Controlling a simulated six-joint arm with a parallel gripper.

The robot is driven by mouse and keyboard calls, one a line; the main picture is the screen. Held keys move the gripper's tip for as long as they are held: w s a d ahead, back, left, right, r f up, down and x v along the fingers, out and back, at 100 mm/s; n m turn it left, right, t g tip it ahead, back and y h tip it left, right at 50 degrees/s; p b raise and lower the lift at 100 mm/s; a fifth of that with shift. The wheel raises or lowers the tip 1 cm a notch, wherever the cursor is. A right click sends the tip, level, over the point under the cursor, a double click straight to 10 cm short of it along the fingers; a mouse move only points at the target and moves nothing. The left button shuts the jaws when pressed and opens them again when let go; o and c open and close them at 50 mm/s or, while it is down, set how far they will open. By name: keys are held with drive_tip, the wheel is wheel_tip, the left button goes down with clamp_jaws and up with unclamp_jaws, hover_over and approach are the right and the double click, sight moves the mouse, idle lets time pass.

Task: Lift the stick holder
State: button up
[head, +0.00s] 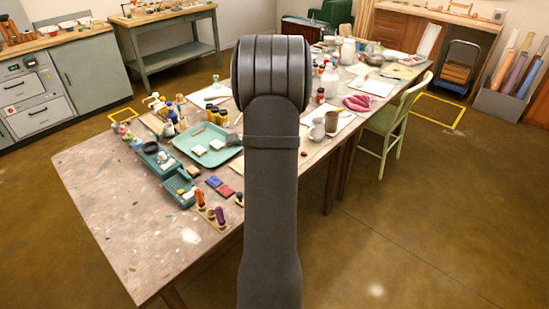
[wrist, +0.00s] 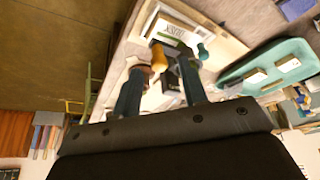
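My gripper (wrist: 160,80) shows in the wrist view with its two fingers apart. Just beyond the fingertips is a small dark item (wrist: 170,46) with an amber knob (wrist: 158,58) and a teal knob (wrist: 203,52); I cannot tell whether it is the stick holder, or whether the fingers touch it. In the head view my arm hides the gripper and the table behind it. A small wooden block with orange and purple upright handles (head: 210,212) stands near the table's edge, left of my arm. It may also be the stick holder.
A teal tray (head: 185,140) with pale blocks lies left of my arm, and it shows in the wrist view (wrist: 235,72). Red and blue pads (head: 220,186) and small teal bins (head: 170,184) are nearby. A jug and mug (head: 332,120) stand right. The table's near left is clear.

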drive_tip(key=v, duration=1.7)
drive_tip(key=shift+s, duration=0.1)
drive_tip(key=x, duration=1.7)
drive_tip(key=shift+f, duration=0.15)
drive_tip(key=v, duration=1.7)
drive_tip(key=x, duration=1.8)
drive_tip(key=v, duration=1.7)
drive_tip(key=shift+w+a+f+n+g+h, duration=0.1)
drive_tip(key=shift+w+a+f+n+h, duration=0.3)
drive_tip(key=shift+f+n, duration=0.45)
drive_tip(key=shift+w+a+f+n+g+h, duration=0.1)
drive_tip(key=shift+w+a+f+n+h, duration=0.15)
drive_tip(key=shift+f+n+h, duration=0.55)
drive_tip(key=shift+w+a+f+n+g+h, duration=0.15)
drive_tip(key=shift+w+a+f+n, duration=0.25)
drive_tip(key=shift+n, duration=0.75)
